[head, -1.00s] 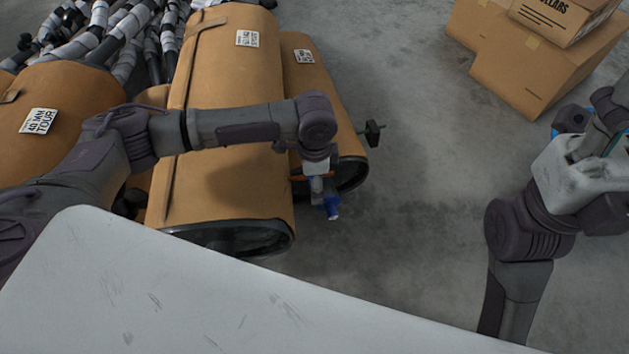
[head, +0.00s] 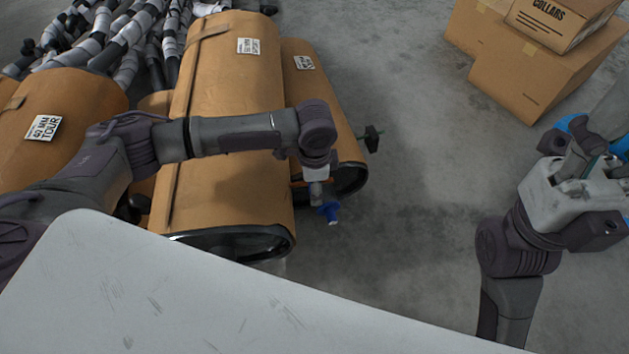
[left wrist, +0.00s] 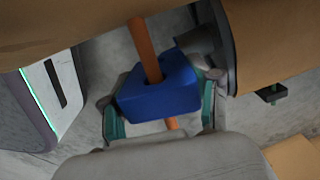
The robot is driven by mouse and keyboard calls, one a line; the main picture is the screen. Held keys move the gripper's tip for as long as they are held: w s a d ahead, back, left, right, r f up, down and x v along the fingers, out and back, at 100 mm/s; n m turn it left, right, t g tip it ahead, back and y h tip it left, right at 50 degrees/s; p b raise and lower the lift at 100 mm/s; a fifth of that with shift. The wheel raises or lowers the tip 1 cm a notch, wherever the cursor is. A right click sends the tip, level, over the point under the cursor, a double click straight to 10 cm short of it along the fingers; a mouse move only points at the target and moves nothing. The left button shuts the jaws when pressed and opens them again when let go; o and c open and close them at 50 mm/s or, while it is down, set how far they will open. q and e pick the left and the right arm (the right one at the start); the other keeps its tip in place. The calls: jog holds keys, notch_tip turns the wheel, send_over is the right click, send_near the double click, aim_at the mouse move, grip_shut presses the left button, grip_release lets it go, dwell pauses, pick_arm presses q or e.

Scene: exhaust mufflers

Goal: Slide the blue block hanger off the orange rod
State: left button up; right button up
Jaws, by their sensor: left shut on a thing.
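The blue block hanger (left wrist: 158,88) is between the teal-padded fingers of my left gripper (left wrist: 160,104), which is shut on it. The orange rod (left wrist: 145,50) runs through the block, with a short piece showing below it in the left wrist view. In the head view the blue hanger (head: 328,212) shows below my left gripper (head: 319,195), beside the open end of the smaller wrapped muffler (head: 325,120). The rod is mostly hidden there. My right gripper (head: 590,165) is raised at the right, far from the hanger; its fingers are not clear.
A larger brown-wrapped muffler (head: 225,110) lies left of the smaller one, and another (head: 60,105) lies further left. Cardboard boxes (head: 530,75) stand at the back right. A dark hanger (head: 372,138) juts from the smaller muffler's right side. The floor between is clear.

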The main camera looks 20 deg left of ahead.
dwell(0.4)
pick_arm(q)
jog(key=w+d+p, duration=0.1)
jog(key=w+d, duration=0.2)
jog(key=d, duration=0.5)
jog(key=shift+w+p, duration=0.4)
dwell(1.1)
jog(key=shift+d, duration=0.1)
dwell(0.4)
